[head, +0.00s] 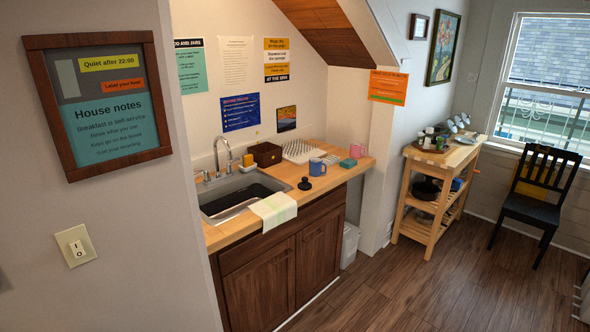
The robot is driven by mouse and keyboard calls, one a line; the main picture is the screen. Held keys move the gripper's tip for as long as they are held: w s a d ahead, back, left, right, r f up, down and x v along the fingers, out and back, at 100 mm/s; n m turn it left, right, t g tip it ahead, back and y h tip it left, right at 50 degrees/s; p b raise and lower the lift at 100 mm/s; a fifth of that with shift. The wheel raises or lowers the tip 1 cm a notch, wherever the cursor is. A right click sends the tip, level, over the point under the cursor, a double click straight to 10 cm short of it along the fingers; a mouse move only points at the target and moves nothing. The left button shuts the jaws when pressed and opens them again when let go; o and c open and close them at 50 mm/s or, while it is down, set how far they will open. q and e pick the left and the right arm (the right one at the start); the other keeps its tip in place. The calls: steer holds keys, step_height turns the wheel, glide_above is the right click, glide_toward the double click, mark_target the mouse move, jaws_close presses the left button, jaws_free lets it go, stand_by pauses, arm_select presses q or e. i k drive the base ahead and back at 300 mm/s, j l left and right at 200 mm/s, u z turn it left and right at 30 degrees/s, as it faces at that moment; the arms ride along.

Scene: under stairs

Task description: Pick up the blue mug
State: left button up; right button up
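A blue mug (317,167) stands upright on the wooden counter (335,177), to the right of the sink. A pink mug (357,151) stands farther right near the counter's end. A small black object (304,184) sits just left of and in front of the blue mug. Neither of my grippers shows in the head view.
A sink (238,194) with a tap is set in the counter, with a cloth (273,210) over its front edge. A dish rack (303,151) and brown box (265,154) stand behind. A wooden cart (433,190) and black chair (534,197) stand right. The wood floor (400,285) before the counter is clear.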

mark_target(315, 163)
steer(key=i+l+u, duration=0.2)
steer(key=i+u, duration=0.2)
steer(key=i+l+u, duration=0.25)
steer(key=u, duration=0.15)
